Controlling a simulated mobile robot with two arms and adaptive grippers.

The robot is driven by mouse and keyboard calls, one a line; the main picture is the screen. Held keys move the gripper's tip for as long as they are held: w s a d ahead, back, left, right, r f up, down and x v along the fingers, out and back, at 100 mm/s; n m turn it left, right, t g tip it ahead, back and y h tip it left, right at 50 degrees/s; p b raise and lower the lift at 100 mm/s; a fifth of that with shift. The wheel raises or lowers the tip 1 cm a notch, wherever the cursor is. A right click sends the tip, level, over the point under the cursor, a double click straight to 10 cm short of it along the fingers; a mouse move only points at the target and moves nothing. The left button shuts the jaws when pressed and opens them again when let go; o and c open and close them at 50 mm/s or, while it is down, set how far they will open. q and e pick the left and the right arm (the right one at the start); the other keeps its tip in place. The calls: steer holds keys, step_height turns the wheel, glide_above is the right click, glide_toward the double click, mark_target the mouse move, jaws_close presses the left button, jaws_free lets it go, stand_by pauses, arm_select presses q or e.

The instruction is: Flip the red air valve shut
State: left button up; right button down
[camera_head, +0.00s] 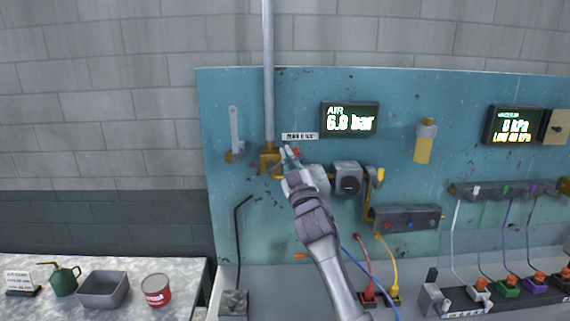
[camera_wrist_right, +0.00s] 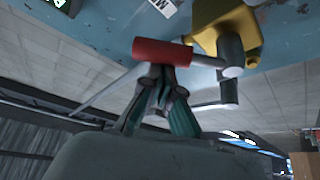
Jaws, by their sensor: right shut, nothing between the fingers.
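The red air valve handle (camera_wrist_right: 160,51) shows in the right wrist view as a short red grip on a grey lever, beside the yellow valve body (camera_wrist_right: 228,28). In the head view the red handle (camera_head: 297,151) is a small patch, mostly hidden by my gripper, just right of the yellow body (camera_head: 268,160) on the vertical pipe. My right gripper (camera_head: 288,152) is shut and empty. Its fingertips in the wrist view (camera_wrist_right: 160,76) are right at the handle's edge; I cannot tell if they touch. My left gripper is out of view.
The display (camera_head: 350,118) on the blue panel (camera_head: 300,90) reads AIR 6.0 bar. A bin (camera_head: 103,289) and a red can (camera_head: 156,290) stand lower left.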

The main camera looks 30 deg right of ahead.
steer(key=f+m+h+b, duration=0.1)
steer(key=m+b, duration=0.1)
steer(key=b, duration=0.1)
steer(key=d+f+m+h+b, duration=0.1)
steer(key=m+h+b, duration=0.1)
steer(key=b, duration=0.1)
steer(key=s+d+f+m+g+h+b, duration=0.1)
steer(key=m+b, duration=0.2)
steer(key=shift+s+f+h, duration=0.1)
steer(key=shift+f+h, duration=0.2)
steer(key=shift+h, duration=0.1)
steer(key=shift+f, duration=0.1)
